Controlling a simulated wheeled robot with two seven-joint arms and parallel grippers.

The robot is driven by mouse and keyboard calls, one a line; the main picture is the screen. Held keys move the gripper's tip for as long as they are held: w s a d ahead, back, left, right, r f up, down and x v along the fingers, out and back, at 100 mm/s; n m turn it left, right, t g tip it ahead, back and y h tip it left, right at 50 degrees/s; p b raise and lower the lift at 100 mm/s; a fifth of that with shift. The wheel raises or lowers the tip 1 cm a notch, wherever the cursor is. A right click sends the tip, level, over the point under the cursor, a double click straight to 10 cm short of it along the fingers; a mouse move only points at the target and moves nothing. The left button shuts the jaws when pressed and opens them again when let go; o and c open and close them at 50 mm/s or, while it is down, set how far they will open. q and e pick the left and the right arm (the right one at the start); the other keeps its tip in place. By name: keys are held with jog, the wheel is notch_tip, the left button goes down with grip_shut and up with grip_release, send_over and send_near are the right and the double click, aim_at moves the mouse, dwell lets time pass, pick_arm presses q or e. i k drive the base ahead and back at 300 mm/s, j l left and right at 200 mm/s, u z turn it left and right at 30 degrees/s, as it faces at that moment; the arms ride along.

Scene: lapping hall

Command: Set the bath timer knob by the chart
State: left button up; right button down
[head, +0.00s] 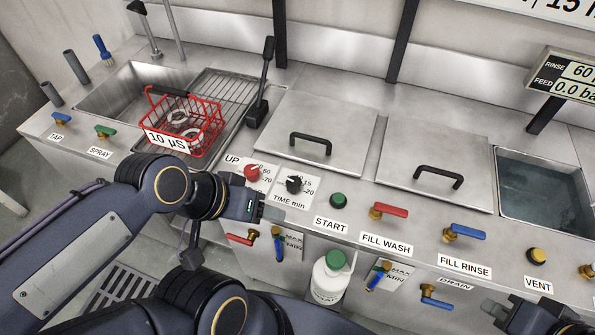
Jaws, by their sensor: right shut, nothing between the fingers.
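The bath timer knob (295,184) is black and sits on a plate marked "TIME min", with 15 and 20 legible at its right. Its exact setting is too small to read. A white chart (545,8) at the top right is mostly cut off; only "/ 15" and part of a letter show.
A red knob (251,172) is close left of the timer knob; a green START button (338,200) is to its right. A red basket (185,122) tagged "10 µS" stands by the sink. Lidded tanks (315,128) lie behind. Valve levers (390,209) line the front.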

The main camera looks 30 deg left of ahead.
aim_at(294, 183)
jog(key=k+j+u, duration=0.1)
jog(key=j+u, duration=0.2)
jog(key=u, duration=0.15)
jog(key=j+u, duration=0.4)
jog(key=i+j+u, duration=0.1)
jog(key=u, duration=0.3)
